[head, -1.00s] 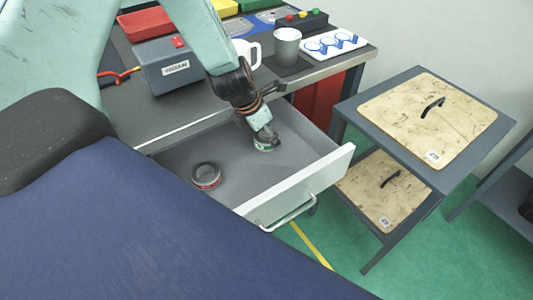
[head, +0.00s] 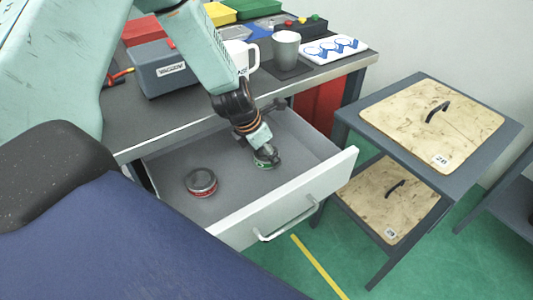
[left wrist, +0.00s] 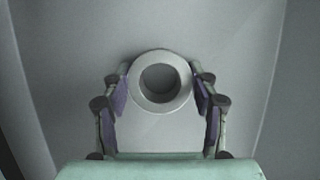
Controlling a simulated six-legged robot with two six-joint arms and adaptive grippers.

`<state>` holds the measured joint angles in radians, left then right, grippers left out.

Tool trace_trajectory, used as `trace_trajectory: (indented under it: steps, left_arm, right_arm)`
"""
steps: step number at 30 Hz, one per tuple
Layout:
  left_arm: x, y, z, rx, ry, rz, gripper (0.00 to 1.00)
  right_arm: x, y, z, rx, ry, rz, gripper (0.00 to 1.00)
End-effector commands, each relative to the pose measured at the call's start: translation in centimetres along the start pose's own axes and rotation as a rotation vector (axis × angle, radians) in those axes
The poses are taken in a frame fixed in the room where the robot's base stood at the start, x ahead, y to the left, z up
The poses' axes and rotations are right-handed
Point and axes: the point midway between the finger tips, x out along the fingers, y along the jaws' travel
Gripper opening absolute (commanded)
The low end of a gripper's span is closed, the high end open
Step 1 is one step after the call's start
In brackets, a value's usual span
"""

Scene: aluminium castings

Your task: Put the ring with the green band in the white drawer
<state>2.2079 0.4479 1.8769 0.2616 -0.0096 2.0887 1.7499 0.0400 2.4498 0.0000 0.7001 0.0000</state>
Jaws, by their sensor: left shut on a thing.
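The white drawer (head: 290,212) is pulled open below the worktable. My left gripper (head: 266,157) is low inside it, shut on the ring with the green band (head: 265,165). In the left wrist view the ring (left wrist: 160,103) is a grey metal ring between the two fingers of my left gripper (left wrist: 160,85). The grey drawer floor lies under it; I cannot tell whether the ring touches it. A second ring, with a red band (head: 201,182), lies in the left part of the drawer. My right gripper is not in view.
A grey metal cup (head: 285,49), a white mug (head: 241,57), a grey box (head: 165,68) and a white tray with blue rings (head: 334,48) stand on the table. At right a grey stand (head: 470,160) holds two wooden boards. The drawer floor around the gripper is clear.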

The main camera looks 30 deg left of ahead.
Motion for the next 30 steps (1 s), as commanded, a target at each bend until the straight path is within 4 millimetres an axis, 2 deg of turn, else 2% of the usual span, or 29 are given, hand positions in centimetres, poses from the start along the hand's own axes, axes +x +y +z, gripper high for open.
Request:
trace_trajectory:
  steps: [6,7,14,25,30]
  left_arm:
    - [0.5,0.0,-0.1,0.0,-0.001,0.0,0.23]
    - [0.4,0.0,-0.2,0.0,0.0,0.0,0.61]
    - [0.3,0.0,-0.1,0.0,0.0,0.0,0.81]
    - [0.2,0.0,-0.1,0.0,0.0,0.0,0.82]
    - [-0.9,0.0,0.1,-0.001,0.0,-0.001,0.82]
  right_arm:
    - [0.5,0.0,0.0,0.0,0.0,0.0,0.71]
    - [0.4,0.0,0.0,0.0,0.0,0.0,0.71]
    - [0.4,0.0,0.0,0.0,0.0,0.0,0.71]
    - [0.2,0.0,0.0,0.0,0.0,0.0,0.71]
    - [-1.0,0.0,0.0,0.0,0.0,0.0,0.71]
